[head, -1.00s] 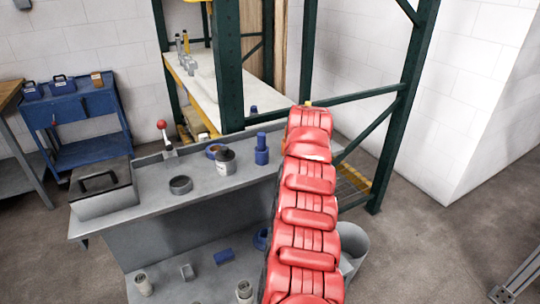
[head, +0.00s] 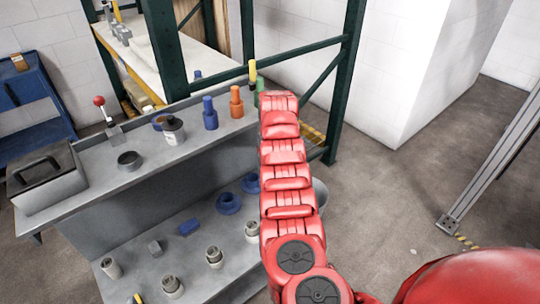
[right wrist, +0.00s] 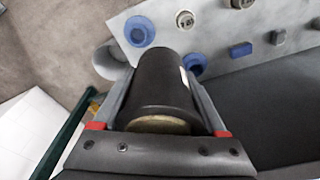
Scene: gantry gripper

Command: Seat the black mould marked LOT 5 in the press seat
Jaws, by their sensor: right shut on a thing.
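In the right wrist view my right gripper (right wrist: 160,78) is shut on a black cylinder (right wrist: 158,88), with one finger on each side. The cylinder has a tan, rough end towards the camera and a sliver of white label at its right side. No writing on it can be read, so I cannot tell whether it says LOT 5. In the head view my red arm hides the right gripper and the cylinder. I cannot make out a press seat in these frames. My left gripper is not in view.
The grey bench (head: 95,172) holds a dark ring (head: 130,160), a labelled dark pot (head: 173,131), a blue stepped piece (head: 210,113), an orange one (head: 236,102) and a lidded box (head: 46,175). Several small parts lie on the lower shelf (head: 140,263). Open floor (head: 390,215) lies right.

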